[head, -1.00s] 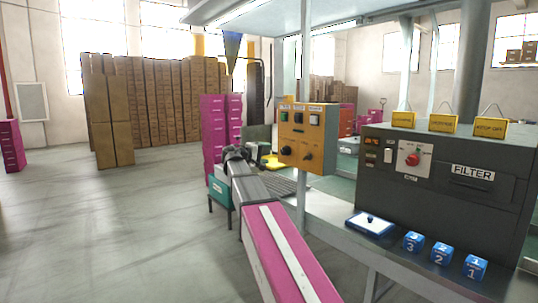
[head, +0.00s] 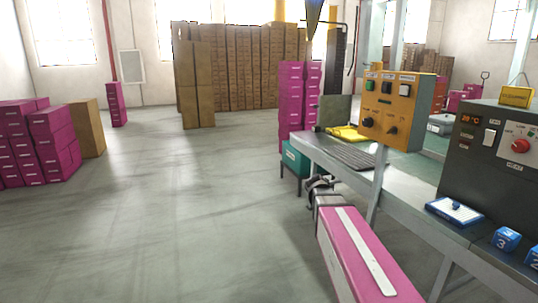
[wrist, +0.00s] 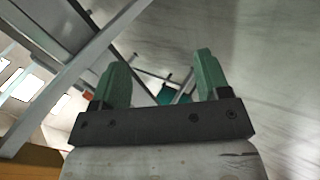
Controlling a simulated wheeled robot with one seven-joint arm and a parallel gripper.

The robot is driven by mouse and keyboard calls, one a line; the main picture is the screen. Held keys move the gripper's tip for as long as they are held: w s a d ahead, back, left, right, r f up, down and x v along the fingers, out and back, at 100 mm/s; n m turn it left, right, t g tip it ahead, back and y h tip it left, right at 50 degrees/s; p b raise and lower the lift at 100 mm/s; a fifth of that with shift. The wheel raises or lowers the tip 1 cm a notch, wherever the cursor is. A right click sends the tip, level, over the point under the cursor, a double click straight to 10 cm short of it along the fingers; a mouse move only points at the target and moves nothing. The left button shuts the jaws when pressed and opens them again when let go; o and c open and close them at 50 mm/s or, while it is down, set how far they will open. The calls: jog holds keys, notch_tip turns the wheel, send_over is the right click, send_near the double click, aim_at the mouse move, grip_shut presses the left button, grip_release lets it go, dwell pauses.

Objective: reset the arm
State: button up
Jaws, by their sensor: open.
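My arm, pink with a white stripe, reaches forward from the bottom of the head view along the near side of the workbench (head: 420,200). My gripper (head: 318,181) is at its far end, beside the bench's left edge and small in that view. In the wrist view my gripper (wrist: 160,82) shows two green fingers set wide apart, with nothing between them. Bench legs and the floor lie beyond the fingers.
An orange control box (head: 397,110) stands over the bench, with a grey machine (head: 490,150) at right. A teal box (head: 293,160) sits just beyond my gripper. Pink boxes (head: 40,145) are stacked at left. The floor (head: 190,220) at centre left is clear.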

jog(key=s+a+f+m+g+y, duration=0.1)
jog(key=s+a+f+y, duration=0.2)
jog(key=s+f, duration=0.4)
jog(key=s+a+f+m+g+y, duration=0.1)
jog(key=s+a+f+g+y, duration=0.1)
jog(key=s+a+f, duration=0.3)
jog(key=s+f+y, duration=0.1)
jog(key=s+f, duration=0.1)
jog(key=s, duration=0.2)
jog(key=shift+a+f+y, duration=0.15)
jog(key=shift+a+y, duration=0.15)
jog(key=shift+y, duration=0.1)
